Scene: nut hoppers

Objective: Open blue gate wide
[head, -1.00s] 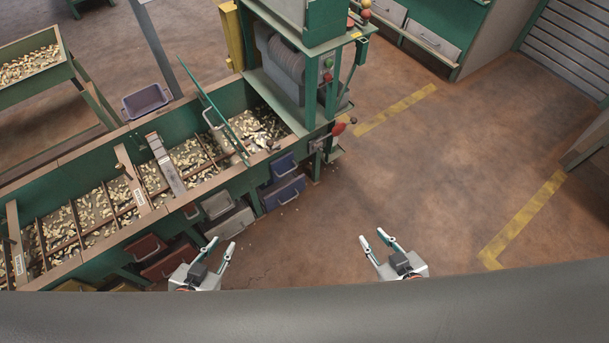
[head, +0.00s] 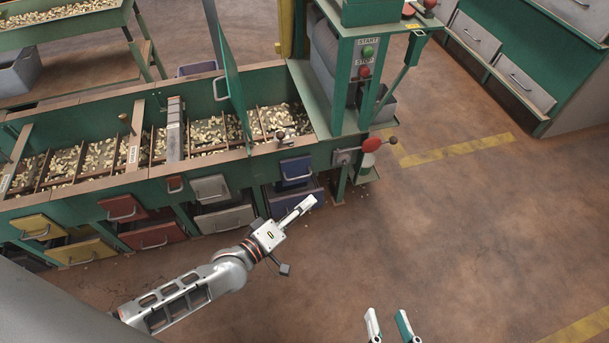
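The blue gate (head: 296,168) is a small dark blue flap with a pale handle, on the front of the green hopper bench near its right end. It hangs above a blue bin (head: 288,199); how far it stands open is hard to tell. My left gripper (head: 308,203) is below and in front of the gate, over the bin's right side in the picture, apart from the gate handle. Its fingers overlap edge-on, so their gap is hidden. My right gripper (head: 391,318) is low in the picture over the floor, open and empty, with two fingers apart.
Grey (head: 210,188), red and yellow gates with bins line the bench to the left. A red-knobbed lever (head: 371,145) and a green post with START and STOP buttons (head: 367,60) stand right of the blue gate. A tall green panel (head: 233,80) rises above the nuts. Floor at right is clear.

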